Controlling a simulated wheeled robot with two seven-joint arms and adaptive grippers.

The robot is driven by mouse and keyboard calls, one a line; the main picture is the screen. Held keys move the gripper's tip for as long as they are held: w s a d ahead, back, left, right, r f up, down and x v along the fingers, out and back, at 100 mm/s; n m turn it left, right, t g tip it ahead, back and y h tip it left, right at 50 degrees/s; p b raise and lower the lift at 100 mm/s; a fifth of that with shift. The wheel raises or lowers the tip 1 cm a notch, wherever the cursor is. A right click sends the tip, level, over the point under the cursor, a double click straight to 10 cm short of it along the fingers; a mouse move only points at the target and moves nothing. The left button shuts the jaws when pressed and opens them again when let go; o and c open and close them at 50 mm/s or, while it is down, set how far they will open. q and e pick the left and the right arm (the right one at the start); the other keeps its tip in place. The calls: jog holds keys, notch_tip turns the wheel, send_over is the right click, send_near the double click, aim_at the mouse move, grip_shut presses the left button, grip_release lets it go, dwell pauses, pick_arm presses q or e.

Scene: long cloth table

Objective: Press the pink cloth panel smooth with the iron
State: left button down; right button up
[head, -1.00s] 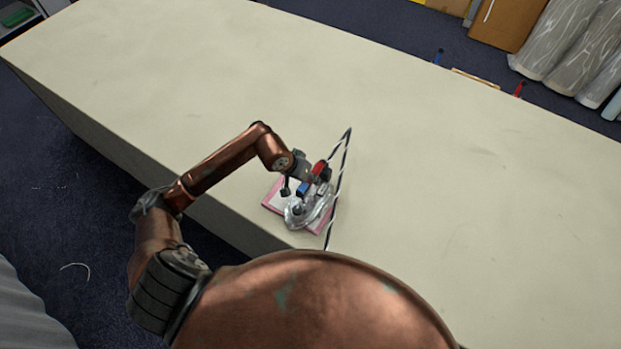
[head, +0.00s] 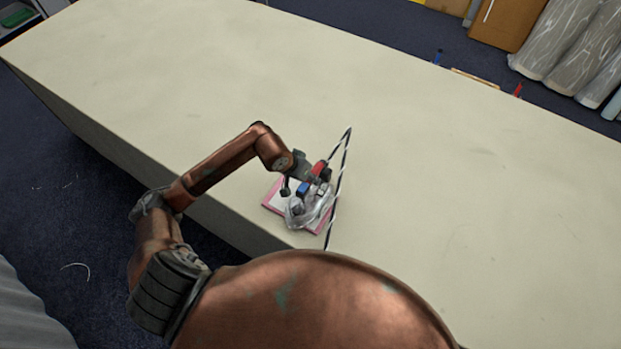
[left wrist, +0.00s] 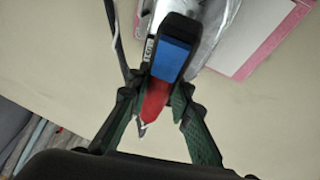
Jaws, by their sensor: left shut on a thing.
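The iron (head: 313,212) has a shiny grey body and a dark handle with red and blue parts. It is over the pink cloth panel (head: 271,208) near the table's front edge. The panel shows a pink border and a pale middle, and the iron hides part of it. My left gripper (head: 309,180) is shut on the iron's handle. In the left wrist view, its fingers (left wrist: 158,108) are on both sides of the red part of the handle (left wrist: 172,62). I cannot tell whether the soleplate touches the panel. My right gripper is not in view.
A black-and-white cord (head: 345,150) runs along the iron's right side. The long pale table (head: 460,190) is mostly bare.

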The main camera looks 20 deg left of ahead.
pick_arm(q)
jog(key=shift+s, duration=0.1)
dwell(0.5)
jog(key=shift+w+r+p, duration=0.2)
jog(key=shift+r+p, duration=0.35)
jog(key=shift+r, duration=3.05)
